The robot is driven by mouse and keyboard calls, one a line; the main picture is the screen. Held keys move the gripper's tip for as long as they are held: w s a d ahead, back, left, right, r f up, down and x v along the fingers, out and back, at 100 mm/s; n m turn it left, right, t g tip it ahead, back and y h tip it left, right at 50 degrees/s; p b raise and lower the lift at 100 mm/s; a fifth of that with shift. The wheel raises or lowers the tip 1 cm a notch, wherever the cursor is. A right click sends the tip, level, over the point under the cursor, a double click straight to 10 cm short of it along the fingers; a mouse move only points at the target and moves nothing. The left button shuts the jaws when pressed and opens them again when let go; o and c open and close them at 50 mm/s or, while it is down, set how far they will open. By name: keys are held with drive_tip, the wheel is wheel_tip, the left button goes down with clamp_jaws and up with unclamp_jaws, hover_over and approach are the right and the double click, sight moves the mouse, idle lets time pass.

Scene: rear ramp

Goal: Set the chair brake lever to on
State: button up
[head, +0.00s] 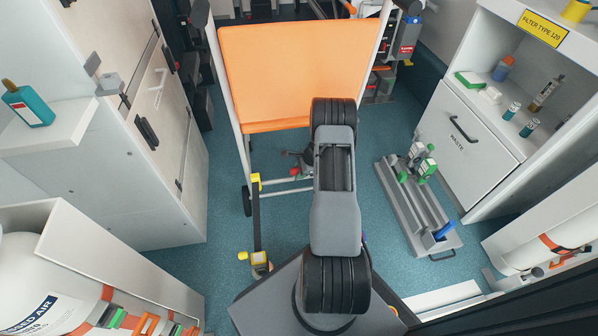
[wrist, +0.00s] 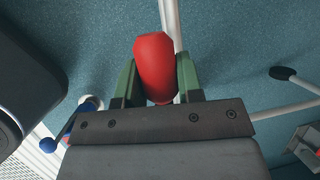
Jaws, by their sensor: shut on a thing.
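The chair (head: 290,72) has an orange panel on a white tube frame and stands ahead of me in the head view. The brake lever's red grip (wrist: 155,62) fills the middle of the wrist view, in front of a white frame tube. My gripper (wrist: 157,78) has its green fingers on both sides of the red grip, shut on it. In the head view, my own arm covers most of the gripper and lever; a small patch of red (head: 294,172) shows beside it. The lever's setting cannot be told.
A grey tray (head: 405,205) with green-topped items and a blue item stands on the floor to the right. A white cabinet with a waste drawer (head: 470,135) is beyond it. White cabinets (head: 110,180) line the left. Blue floor is open around the chair.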

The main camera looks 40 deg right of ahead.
clamp_jaws()
